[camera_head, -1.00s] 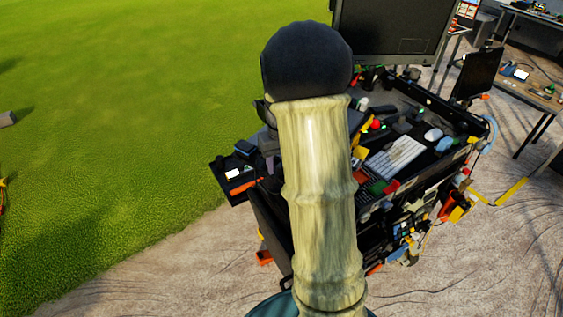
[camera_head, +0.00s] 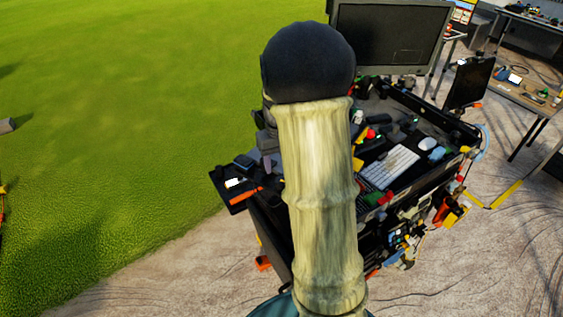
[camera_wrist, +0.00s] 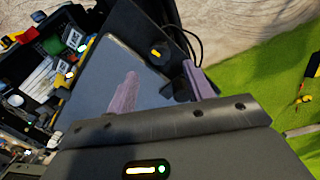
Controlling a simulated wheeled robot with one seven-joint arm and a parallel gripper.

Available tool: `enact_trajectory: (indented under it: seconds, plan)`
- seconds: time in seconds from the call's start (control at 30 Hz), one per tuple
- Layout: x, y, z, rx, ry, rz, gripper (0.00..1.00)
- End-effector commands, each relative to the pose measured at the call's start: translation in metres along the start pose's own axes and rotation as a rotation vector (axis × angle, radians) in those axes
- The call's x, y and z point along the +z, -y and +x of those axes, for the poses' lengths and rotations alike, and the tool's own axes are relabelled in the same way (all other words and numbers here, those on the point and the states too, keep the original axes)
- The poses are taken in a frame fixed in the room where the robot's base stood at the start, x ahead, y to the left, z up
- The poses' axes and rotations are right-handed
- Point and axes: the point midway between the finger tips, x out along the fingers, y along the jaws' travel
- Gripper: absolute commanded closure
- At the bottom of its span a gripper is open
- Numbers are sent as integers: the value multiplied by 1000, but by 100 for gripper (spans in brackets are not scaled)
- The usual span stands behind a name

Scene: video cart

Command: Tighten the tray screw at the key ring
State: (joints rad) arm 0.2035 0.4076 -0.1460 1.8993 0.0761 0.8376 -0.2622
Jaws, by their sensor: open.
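In the wrist view my gripper (camera_wrist: 161,88) has its two purplish fingers wide apart with nothing held between them. Beyond them is a grey-blue flat panel (camera_wrist: 100,75) with a dark edge. I cannot make out a key ring. In the head view a small black side tray (camera_head: 236,201) juts from the cart's left side.
The cart (camera_head: 462,157) is crowded: a white keyboard (camera_head: 389,167), a white mouse (camera_head: 427,143), cables and tools. A large monitor (camera_head: 388,35) stands at its back. Grass (camera_head: 110,110) is open at left; a bench (camera_head: 520,95) stands at far right.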

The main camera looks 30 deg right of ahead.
Motion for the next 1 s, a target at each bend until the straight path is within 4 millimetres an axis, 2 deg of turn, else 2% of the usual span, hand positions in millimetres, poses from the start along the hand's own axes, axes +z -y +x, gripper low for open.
enact_trajectory:
  seconds: [0.03,0.1,0.3,0.8,0.93,1.0]
  plan:
    - [0,2,-10,0,-1,-3,48]
    - [0,2,-15,0,-1,-4,48]
    - [0,4,-19,0,0,-6,48]
    - [1,1,-18,-1,-1,2,48]
    - [9,11,-8,-1,-13,-6,48]
    - [19,24,2,0,-30,-17,48]
